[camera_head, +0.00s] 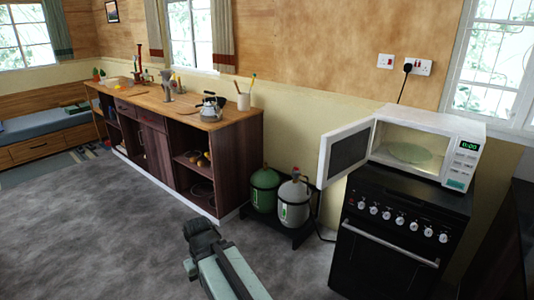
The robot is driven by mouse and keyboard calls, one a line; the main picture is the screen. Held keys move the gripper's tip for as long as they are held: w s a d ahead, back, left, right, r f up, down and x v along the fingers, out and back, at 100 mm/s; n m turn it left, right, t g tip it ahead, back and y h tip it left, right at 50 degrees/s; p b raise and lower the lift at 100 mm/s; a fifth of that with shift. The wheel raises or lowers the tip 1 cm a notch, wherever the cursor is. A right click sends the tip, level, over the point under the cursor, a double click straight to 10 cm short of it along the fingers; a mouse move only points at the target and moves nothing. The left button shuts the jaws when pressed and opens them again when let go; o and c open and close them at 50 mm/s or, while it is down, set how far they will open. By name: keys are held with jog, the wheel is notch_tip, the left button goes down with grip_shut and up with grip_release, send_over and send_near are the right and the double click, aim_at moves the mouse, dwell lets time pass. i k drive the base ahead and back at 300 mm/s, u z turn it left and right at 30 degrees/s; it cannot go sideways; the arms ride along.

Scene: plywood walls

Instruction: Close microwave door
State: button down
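A white microwave (440,145) stands on top of a black stove (395,235) at the right. Its door (347,152) is hinged on the left and stands wide open, swung out toward the left. The turntable plate (410,152) inside shows, and the cavity looks otherwise empty. My arm (228,275) reaches in from the bottom edge, left of the stove and well apart from the microwave. My gripper's fingers cannot be made out at this angle.
Two gas cylinders, one green (264,190) and one grey (294,200), stand on a low dark base left of the stove. A long wooden counter (170,105) with a kettle (211,108) runs along the back wall. The grey floor (90,235) at left is clear.

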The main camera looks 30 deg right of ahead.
aim_at(344, 149)
jog(key=u, duration=0.05)
jog(key=i, duration=1.05)
jog(key=u, duration=0.45)
